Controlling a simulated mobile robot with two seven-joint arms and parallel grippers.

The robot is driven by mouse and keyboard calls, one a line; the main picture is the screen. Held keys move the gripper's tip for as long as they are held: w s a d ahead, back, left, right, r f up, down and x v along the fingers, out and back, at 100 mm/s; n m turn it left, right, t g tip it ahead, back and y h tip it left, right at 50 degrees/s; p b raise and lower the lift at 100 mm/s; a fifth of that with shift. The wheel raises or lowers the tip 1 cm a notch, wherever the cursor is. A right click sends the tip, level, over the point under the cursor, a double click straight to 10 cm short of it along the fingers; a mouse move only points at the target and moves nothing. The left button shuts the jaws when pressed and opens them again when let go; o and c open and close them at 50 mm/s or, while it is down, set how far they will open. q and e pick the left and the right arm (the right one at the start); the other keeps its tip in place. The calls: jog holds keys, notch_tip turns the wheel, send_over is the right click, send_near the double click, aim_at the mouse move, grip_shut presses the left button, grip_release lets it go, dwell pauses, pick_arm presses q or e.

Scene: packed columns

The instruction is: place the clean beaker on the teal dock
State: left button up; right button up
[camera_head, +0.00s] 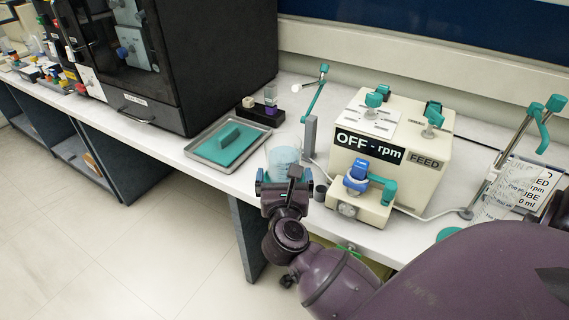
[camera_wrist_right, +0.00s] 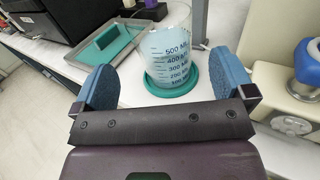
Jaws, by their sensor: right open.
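A clear beaker (camera_wrist_right: 172,40) with volume marks stands upright on a round teal dock (camera_wrist_right: 196,82) in the right wrist view. The beaker also shows in the head view (camera_head: 284,160), just beyond my right gripper (camera_head: 285,178). My right gripper is open, with its blue fingers (camera_wrist_right: 164,68) spread to the left and right of the beaker, apart from it. The beaker's lower part looks bluish; I cannot tell whether that is liquid. In the head view the gripper hides the beaker's base and the dock. My left gripper is not in view.
A metal tray (camera_head: 192,149) with a teal block (camera_head: 228,135) lies left of the beaker. A cream pump box (camera_head: 420,177) stands to the right, with a grey stand (camera_head: 310,136) between. Another clear vessel (camera_head: 490,207) and a teal disc (camera_head: 449,234) are far right.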

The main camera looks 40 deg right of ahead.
jog(key=s+a+f+n+t+y, duration=0.1)
jog(key=s+a+f+n+y, duration=0.2)
jog(key=n, duration=0.8)
jog(key=s+a+f+n+t+y, duration=0.1)
jog(key=s+a+n+t+y, duration=0.3)
jog(key=n, duration=0.6)
jog(key=s+f+n+g+y, duration=0.1)
jog(key=s+f+n+y, duration=0.3)
jog(key=n, duration=0.7)
jog(key=s+d+f+n+g, duration=0.2)
jog(key=s+f+n+g, duration=0.5)
jog(key=s+f+n, duration=0.2)
notch_tip(320, 180, down, 3)
jog(key=n, duration=0.4)
jog(key=shift+s+d+r+g, duration=0.15)
jog(key=shift+s+d+g, duration=0.05)
jog(key=shift+s+g, duration=0.1)
